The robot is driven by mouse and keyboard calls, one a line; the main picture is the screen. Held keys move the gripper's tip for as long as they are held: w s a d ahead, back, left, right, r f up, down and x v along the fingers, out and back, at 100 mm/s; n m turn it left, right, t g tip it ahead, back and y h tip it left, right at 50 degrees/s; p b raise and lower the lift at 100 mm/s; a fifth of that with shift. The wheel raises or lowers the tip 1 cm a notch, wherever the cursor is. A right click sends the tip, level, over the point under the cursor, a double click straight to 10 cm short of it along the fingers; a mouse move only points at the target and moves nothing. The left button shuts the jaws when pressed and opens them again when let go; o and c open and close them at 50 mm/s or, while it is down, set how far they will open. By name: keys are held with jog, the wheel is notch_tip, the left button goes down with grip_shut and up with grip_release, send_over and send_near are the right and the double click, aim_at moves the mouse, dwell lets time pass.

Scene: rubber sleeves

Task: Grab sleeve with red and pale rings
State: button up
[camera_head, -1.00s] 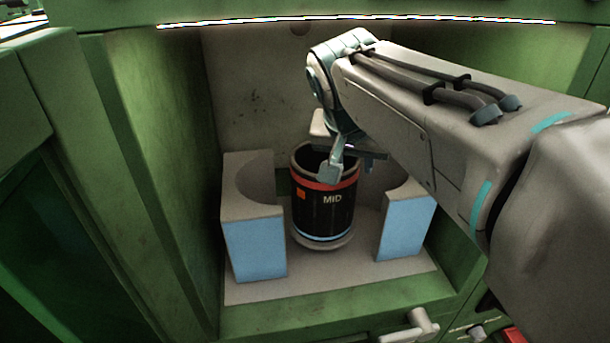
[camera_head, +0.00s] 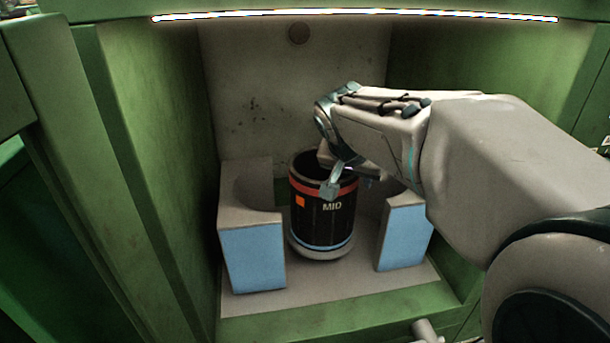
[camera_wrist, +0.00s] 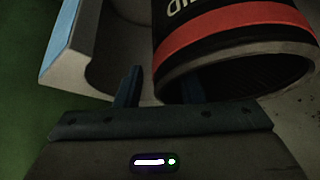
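The black sleeve (camera_head: 322,217), marked MID, stands upright with a red ring near its top, a pale blue ring and a whitish band near its bottom, and an orange square. In the wrist view the sleeve (camera_wrist: 235,35) shows its red ring and dark open mouth. My gripper (camera_head: 340,180) is at the sleeve's rim, with one finger outside the front wall. In the wrist view one finger of my gripper (camera_wrist: 160,90) shows left of the rim, with a gap between them. The gripper looks open.
A grey block with a curved cut-out and pale blue front (camera_head: 252,256) stands left of the sleeve. A similar block (camera_head: 403,237) stands right, partly behind my arm. Green walls (camera_head: 160,140) enclose both sides. The grey floor (camera_head: 330,282) in front is clear.

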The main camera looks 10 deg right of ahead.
jog(key=shift+w+d+f, duration=0.25)
jog(key=shift+f, duration=0.3)
grip_shut()
jog(key=shift+r, duration=0.15)
dwell(0.9)
